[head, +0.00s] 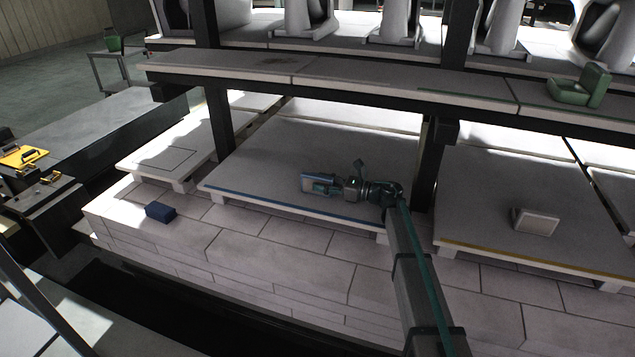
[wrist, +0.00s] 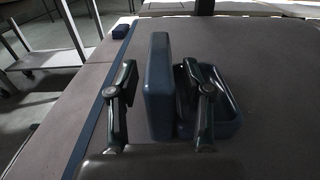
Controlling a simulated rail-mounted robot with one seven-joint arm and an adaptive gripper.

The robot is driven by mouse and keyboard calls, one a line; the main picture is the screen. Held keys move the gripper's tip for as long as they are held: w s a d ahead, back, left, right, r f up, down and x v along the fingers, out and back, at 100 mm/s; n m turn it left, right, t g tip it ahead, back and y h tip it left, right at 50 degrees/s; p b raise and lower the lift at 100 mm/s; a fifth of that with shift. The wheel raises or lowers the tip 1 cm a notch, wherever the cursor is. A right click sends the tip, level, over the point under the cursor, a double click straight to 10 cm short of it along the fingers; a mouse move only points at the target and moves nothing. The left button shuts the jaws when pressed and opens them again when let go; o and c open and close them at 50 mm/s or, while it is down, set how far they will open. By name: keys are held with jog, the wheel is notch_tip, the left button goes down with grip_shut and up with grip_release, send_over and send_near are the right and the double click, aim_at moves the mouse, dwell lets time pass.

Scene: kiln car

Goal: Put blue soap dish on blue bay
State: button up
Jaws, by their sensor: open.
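The blue soap dish (wrist: 158,85) has an upright plate and a shallow tray to its right in the wrist view. It appears to rest on the blue bay, the pale slab (head: 270,150) with a blue front strip; the strip also shows in the wrist view (wrist: 100,115). In the head view the dish (head: 308,183) is small and partly covered by my gripper (head: 322,186). My gripper (wrist: 163,90) is open, one finger on each side of the upright plate, with the right finger over the tray. Gaps show beside the plate. The dish's underside is hidden.
A small dark blue block (head: 160,211) lies on the bricks left of the bay. A beige dish (head: 535,222) sits on the yellow-edged slab (head: 480,205) at right. A green dish (head: 580,86) stands on the shelf (head: 400,85) above. Dark posts (head: 432,150) flank the bay.

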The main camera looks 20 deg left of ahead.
jog(key=d, duration=1)
